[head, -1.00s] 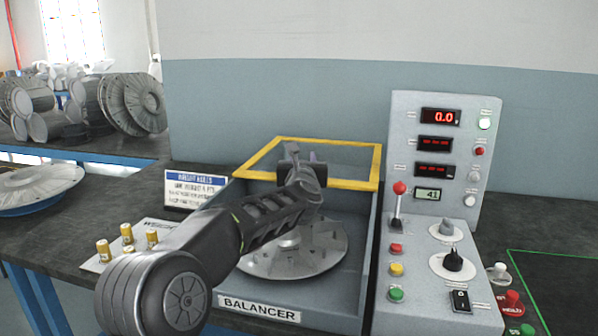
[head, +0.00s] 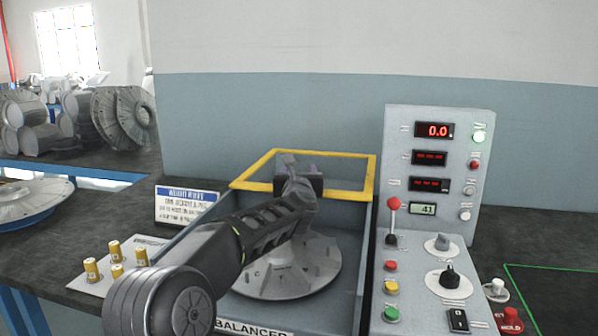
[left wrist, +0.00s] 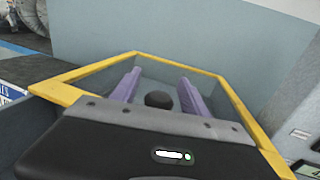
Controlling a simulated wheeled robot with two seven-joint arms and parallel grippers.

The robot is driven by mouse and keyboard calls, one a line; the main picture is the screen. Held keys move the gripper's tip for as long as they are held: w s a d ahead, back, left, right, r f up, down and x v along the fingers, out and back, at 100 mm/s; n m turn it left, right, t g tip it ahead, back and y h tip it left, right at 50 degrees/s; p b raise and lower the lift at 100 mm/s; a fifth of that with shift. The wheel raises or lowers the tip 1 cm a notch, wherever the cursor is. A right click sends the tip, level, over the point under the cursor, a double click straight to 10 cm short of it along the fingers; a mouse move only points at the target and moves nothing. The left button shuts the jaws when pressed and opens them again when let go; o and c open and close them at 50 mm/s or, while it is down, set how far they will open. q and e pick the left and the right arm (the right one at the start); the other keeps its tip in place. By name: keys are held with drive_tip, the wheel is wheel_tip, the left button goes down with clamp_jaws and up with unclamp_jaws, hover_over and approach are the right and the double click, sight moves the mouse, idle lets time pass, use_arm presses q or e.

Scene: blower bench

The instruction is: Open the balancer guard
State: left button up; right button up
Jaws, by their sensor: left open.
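The balancer guard is a yellow-framed clear panel (head: 365,182) raised at the back of the balancer box, in the head view. Its yellow frame also surrounds my fingers in the left wrist view (left wrist: 188,62). My left gripper (head: 290,160) is open in front of the guard, its fingers overlapping the frame's lower bar in the picture. In the left wrist view its two purple fingers (left wrist: 158,92) are apart with a dark round knob between them; contact is unclear. Below my arm, the grey bladed disc (head: 300,268) sits in the box. My right gripper is not in view.
A control panel (head: 437,165) with displays, a red-knobbed lever (head: 393,205) and buttons stands right of the box. A weight rules sign (head: 186,207) and several brass weights (head: 91,270) are at left. A green-outlined area lies at far right.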

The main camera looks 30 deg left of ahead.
use_arm(q)
drive_tip(key=b+v, duration=0.1)
drive_tip(key=v, duration=0.7)
drive_tip(key=shift+w+a, duration=0.1)
idle(0.4)
